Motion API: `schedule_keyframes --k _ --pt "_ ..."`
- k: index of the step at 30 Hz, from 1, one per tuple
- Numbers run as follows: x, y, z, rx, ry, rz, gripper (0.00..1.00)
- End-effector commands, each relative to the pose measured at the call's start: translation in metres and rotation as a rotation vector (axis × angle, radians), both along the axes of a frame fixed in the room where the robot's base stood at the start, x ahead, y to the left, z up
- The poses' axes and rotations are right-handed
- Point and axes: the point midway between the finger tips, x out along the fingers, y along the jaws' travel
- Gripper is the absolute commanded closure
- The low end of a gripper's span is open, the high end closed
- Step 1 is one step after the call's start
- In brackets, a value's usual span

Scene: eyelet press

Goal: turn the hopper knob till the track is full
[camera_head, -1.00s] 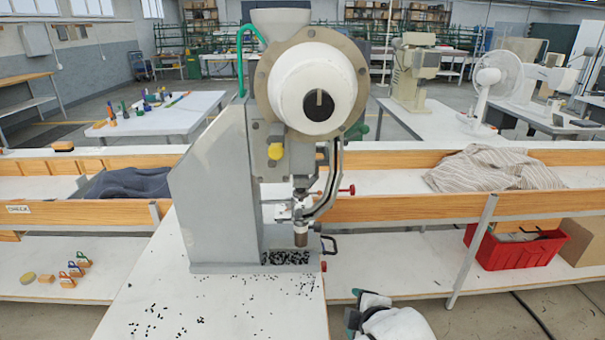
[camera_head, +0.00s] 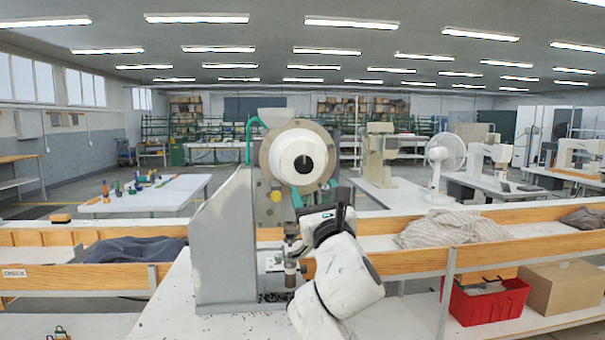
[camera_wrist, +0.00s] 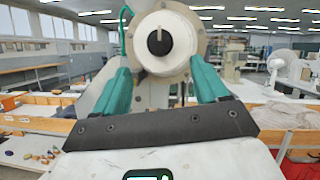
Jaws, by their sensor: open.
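The hopper knob (camera_head: 303,164) is a black disc with a pale upright ridge, at the centre of a white drum (camera_head: 285,150) on the grey press (camera_head: 225,240). The knob also shows in the wrist view (camera_wrist: 158,42), top centre, ahead of my gripper. My gripper (camera_wrist: 160,68) is open, its two teal fingers apart and empty, pointing toward the drum and slightly below the knob. In the head view my gripper (camera_head: 316,189) is in front of the press, just below the drum. My arm hides the curved track, so its fill cannot be seen.
Small black pieces (camera_head: 272,297) lie at the press foot. A wooden-edged shelf (camera_head: 410,262) runs behind, with striped cloth (camera_head: 440,229) at right. A red bin (camera_head: 485,302) and cardboard box (camera_head: 565,288) stand lower right. Space before the drum is open.

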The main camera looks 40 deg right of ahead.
Motion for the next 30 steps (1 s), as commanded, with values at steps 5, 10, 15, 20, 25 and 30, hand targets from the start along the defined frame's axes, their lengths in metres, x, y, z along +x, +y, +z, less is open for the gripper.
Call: schedule_keyframes --k 5,10,15,20,25,30 --pt "0.024 -0.013 0.013 0.002 0.000 0.001 0.27" --pt "0.050 -0.026 0.024 0.005 -0.001 0.002 0.27" --pt "0.069 -0.037 0.032 0.006 -0.001 0.002 0.27" --pt "0.078 -0.041 0.036 0.007 -0.001 0.003 0.27" --pt "0.081 -0.043 0.037 0.008 -0.001 0.003 0.27" --pt "0.080 -0.043 0.037 0.008 -0.001 0.003 0.27"
